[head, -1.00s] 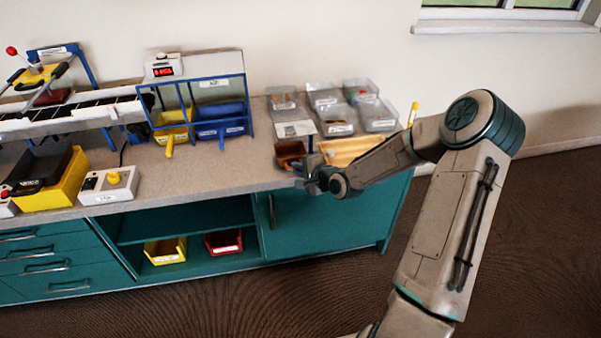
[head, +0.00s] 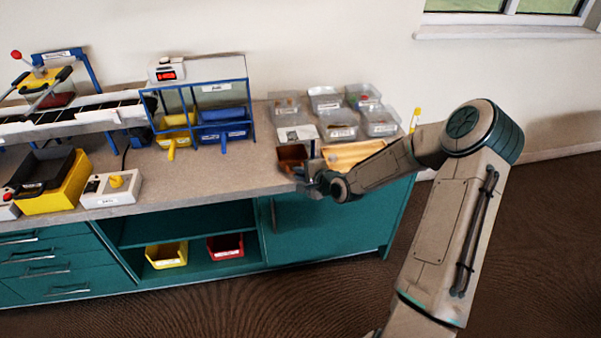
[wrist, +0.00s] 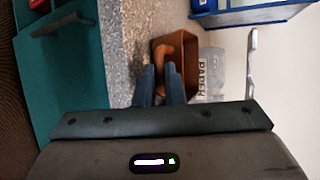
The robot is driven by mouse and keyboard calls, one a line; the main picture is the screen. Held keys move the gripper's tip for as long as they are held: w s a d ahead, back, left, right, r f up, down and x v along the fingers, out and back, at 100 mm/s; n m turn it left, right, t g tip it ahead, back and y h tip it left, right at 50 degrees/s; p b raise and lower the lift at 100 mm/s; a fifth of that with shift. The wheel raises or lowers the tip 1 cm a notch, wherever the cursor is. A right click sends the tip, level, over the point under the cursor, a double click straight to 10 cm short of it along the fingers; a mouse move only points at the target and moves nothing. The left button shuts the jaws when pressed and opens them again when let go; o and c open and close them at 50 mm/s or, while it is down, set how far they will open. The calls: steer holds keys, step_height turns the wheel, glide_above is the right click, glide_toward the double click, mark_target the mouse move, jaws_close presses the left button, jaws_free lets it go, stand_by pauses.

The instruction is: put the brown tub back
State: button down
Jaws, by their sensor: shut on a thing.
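The brown tub (head: 291,153) is at the front right part of the bench top, left of a tan tray. My gripper (head: 304,173) is at the tub's near side. In the wrist view the two dark fingers of my gripper (wrist: 160,78) are shut on the tub's near wall. I cannot tell whether the tub touches the bench.
Several clear labelled tubs (head: 340,124) stand behind. The tan tray (head: 350,154) lies to the right, partly behind my arm. A blue rack (head: 222,87) with yellow and blue bins stands to the left. Bench top (head: 222,170) left of the tub is clear.

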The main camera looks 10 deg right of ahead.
steer(key=shift+f, duration=0.1)
steer(key=c, duration=1.5)
jaws_free()
steer(key=shift+o, duration=0.2)
steer(key=p+v, duration=0.2)
steer(key=v, duration=1.1)
steer(key=shift+s+d+r, duration=0.15)
steer(key=shift+s+r, duration=0.1)
steer(key=shift+s, duration=0.05)
